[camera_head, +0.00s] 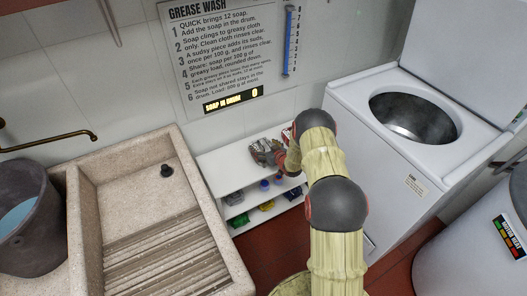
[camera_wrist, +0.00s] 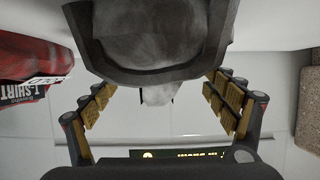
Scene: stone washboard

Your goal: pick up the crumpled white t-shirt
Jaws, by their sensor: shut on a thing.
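My gripper (camera_head: 268,152) is over the upper board of the low white shelf, at its back right. In the wrist view its padded fingers (camera_wrist: 160,98) stand left and right, well apart, shut on a pale grey-white, rumpled cloth (camera_wrist: 155,40), which I take as the crumpled white t-shirt. A dark grey shape frames much of the cloth, and its lower edge hangs between the pads. In the head view my gripper hides most of the cloth. I cannot tell whether it touches the shelf.
A red packet marked T-SHIRT (camera_wrist: 22,82) lies close to the left finger. The white shelf (camera_head: 222,168) holds small coloured items on its lower board. A stone washboard sink (camera_head: 185,150) is left, a bucket (camera_head: 25,190) beyond it, and an open white washer (camera_head: 380,160) right.

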